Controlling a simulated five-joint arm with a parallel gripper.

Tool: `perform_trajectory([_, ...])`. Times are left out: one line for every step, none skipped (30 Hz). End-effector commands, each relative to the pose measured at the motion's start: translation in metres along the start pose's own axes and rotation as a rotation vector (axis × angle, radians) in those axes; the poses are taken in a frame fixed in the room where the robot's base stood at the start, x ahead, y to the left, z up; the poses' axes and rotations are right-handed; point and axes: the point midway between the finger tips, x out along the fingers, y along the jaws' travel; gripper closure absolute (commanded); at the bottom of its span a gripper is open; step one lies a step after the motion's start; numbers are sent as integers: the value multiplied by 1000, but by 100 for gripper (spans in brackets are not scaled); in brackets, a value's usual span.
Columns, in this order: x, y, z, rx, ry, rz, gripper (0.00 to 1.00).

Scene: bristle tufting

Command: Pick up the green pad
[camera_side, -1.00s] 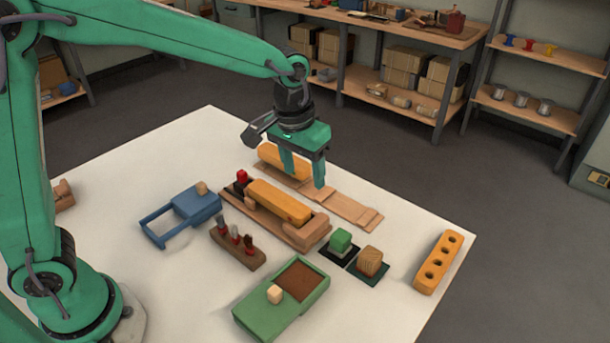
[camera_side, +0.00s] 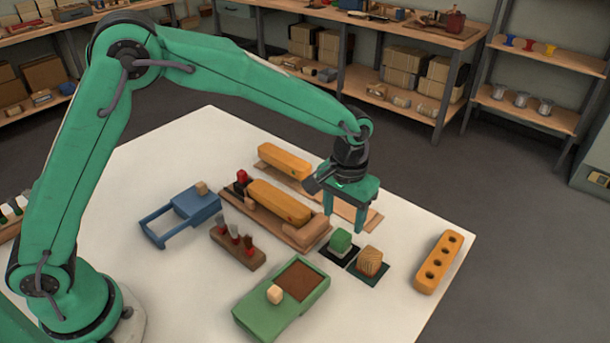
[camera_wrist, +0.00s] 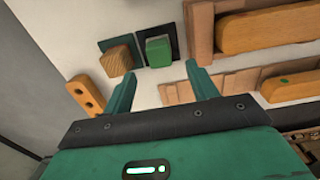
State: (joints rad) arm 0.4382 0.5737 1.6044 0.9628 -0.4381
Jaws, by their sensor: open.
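My gripper (camera_side: 345,222) is open and empty, above and just behind the pad in the side view. In the wrist view my gripper (camera_wrist: 160,82) shows both fingers spread with nothing between them.
A wooden bristled block (camera_side: 369,261) stands close beside the pad. A wooden tray with an orange bar (camera_side: 278,202) lies to the left. A green box (camera_side: 262,316) is in front, and an orange holed block (camera_side: 438,262) is at the right.

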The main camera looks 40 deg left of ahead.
Motion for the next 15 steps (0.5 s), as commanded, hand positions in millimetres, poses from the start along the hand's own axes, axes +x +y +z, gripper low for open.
perform_trajectory([5,0,0,0,-2,-1,42])
perform_trajectory([7,0,1,0,-2,-1,42])
perform_trajectory([10,0,1,0,-2,-1,42])
perform_trajectory([12,0,1,0,-2,-1,42])
perform_trajectory([14,0,1,0,-2,-1,42])
perform_trajectory([15,0,1,0,-2,-1,42])
perform_trajectory([15,0,1,0,-2,-1,42])
perform_trajectory([15,0,1,0,-1,-1,42])
perform_trajectory([15,0,1,0,-1,-1,42])
perform_trajectory([15,0,1,0,-1,-1,42])
perform_trajectory([16,0,1,0,-1,-1,42])
perform_trajectory([17,0,1,0,-2,-1,42])
perform_trajectory([18,0,1,0,-2,-1,42])
perform_trajectory([19,0,1,0,-2,-1,42])
perform_trajectory([22,0,1,0,-2,-1,42])
